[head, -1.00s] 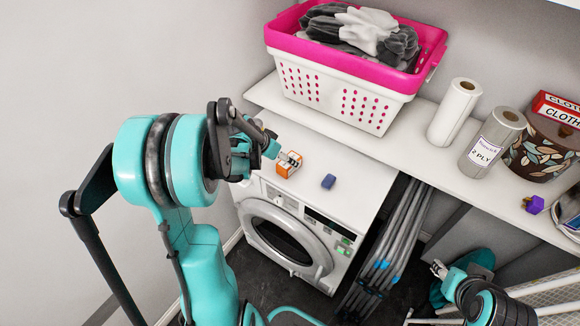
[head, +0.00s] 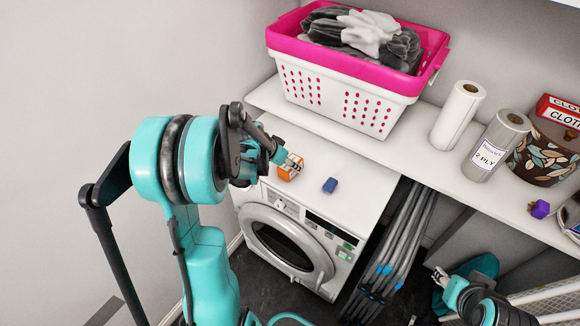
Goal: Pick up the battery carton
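The battery carton appears to be the small orange and white box (head: 289,172) on the white top of the dryer, near its back left. My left gripper (head: 281,157) is at the carton's upper left side, with its fingers partly over or against it. The arm's links hide part of the fingers, so I cannot tell whether they are closed on it. My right gripper (head: 438,273) is low at the right, beside the dryer and away from the carton. It is too small to tell whether it is open.
A small blue object (head: 330,185) lies right of the carton on the dryer (head: 335,207). Behind is a white shelf (head: 423,160) with a pink and white laundry basket (head: 340,98), paper rolls (head: 457,115) and a leaf-patterned container (head: 540,152). Grey folded poles (head: 395,250) stand right of the dryer.

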